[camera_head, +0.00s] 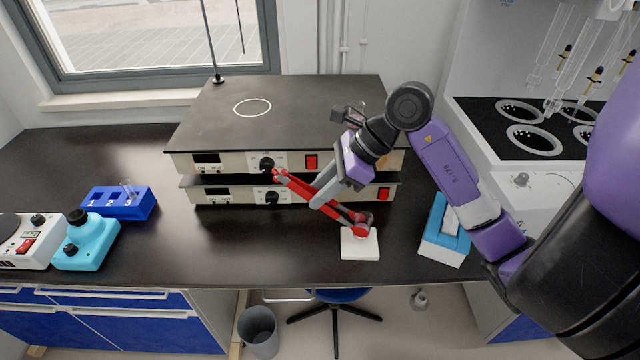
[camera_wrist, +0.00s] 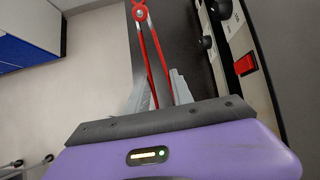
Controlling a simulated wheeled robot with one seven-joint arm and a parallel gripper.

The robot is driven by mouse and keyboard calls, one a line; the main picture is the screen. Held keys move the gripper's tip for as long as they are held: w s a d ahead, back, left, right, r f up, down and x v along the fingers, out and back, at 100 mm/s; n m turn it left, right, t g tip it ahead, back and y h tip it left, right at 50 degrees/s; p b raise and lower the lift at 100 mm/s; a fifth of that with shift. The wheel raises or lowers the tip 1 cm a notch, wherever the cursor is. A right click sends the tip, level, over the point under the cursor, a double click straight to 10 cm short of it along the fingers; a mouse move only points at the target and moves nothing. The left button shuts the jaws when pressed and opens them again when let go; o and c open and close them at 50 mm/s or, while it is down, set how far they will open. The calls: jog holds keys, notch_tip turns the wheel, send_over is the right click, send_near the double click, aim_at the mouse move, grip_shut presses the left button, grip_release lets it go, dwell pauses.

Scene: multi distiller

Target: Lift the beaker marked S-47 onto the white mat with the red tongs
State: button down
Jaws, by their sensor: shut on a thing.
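My gripper (camera_head: 328,188) is shut on the red tongs (camera_head: 345,212). The tongs slant down to the right in the head view, one end near the hotplate knob and the other over the white mat (camera_head: 360,249). In the wrist view the tongs' red arms (camera_wrist: 148,50) run between the fingers of my gripper (camera_wrist: 160,82), with a pivot beyond them. A small clear glass vessel (camera_head: 127,186) stands at the right of a blue rack on the left of the bench. Its marking is too small to read. I cannot make out a beaker in the tongs.
Two stacked hotplates (camera_head: 290,120) stand right behind the tongs. A blue and white box (camera_head: 445,235) is to the right of the mat. The bench between the blue rack (camera_head: 104,203) and the mat is clear.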

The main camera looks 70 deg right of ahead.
jog(key=shift+f, duration=0.5)
jog(key=c, duration=1.6)
grip_release()
jog(key=shift+r, duration=0.1)
notch_tip(320, 180, up, 10)
jog(key=p, duration=0.2)
jog(key=shift+p, duration=0.35)
